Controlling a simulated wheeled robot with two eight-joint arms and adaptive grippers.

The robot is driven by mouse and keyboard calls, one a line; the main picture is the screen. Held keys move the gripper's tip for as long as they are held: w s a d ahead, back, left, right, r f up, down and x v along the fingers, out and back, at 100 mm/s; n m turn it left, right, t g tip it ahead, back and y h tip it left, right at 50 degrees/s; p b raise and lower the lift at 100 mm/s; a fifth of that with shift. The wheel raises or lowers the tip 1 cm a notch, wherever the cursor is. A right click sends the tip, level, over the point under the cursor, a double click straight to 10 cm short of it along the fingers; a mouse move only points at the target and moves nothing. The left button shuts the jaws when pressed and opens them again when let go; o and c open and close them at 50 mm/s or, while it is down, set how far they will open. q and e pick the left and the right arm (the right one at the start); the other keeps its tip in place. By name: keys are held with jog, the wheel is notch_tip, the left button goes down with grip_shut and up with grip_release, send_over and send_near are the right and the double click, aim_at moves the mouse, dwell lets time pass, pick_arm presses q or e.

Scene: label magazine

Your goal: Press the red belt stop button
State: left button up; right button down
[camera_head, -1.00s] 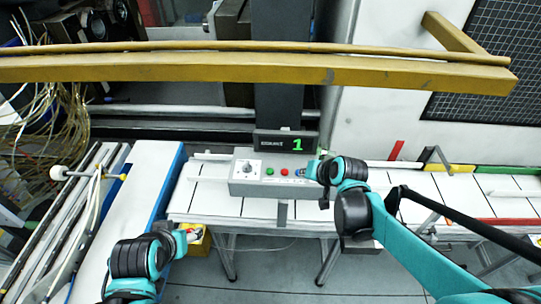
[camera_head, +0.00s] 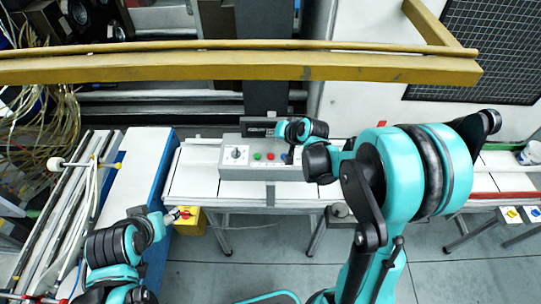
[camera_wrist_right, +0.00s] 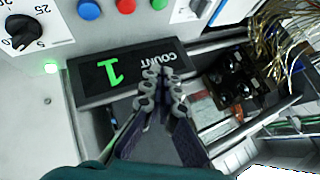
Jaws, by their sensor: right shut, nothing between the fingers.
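The grey control box (camera_head: 231,172) stands on the white belt table in the head view. On its face are a dial (camera_head: 236,154), a green button (camera_head: 257,156), the red button (camera_head: 270,156) and a blue button beside it. In the right wrist view the red button (camera_wrist_right: 126,5) is at the top edge, next to the blue button (camera_wrist_right: 88,10). My right gripper (camera_head: 279,130) is shut and empty, behind the buttons and in front of the counter display. Its fingertips (camera_wrist_right: 160,80) appear over the display. My left gripper (camera_head: 172,216) is far from the box; its jaws are unclear.
A yellow switch box (camera_head: 188,222) is near my left gripper. A yellow beam (camera_head: 240,68) crosses above. Cables (camera_head: 45,125) hang at the left.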

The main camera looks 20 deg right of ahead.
jog(key=b, duration=0.6)
send_over(272, 157)
notch_tip(272, 157, down, 7)
jog(key=shift+d+f, duration=0.1)
jog(key=shift+f, duration=0.1)
jog(key=shift+f+b, duration=0.35)
jog(key=shift+f, duration=0.3)
dwell(0.4)
jog(key=shift+f+b, duration=0.4)
jog(key=shift+b, duration=0.1)
jog(key=shift+s+f+b, duration=0.1)
jog(key=shift+f+b, duration=0.4)
jog(key=shift+b, duration=0.05)
dwell(0.5)
jog(key=shift+r, duration=0.15)
jog(key=shift+r+p, duration=0.65)
jog(key=shift+r, duration=0.15)
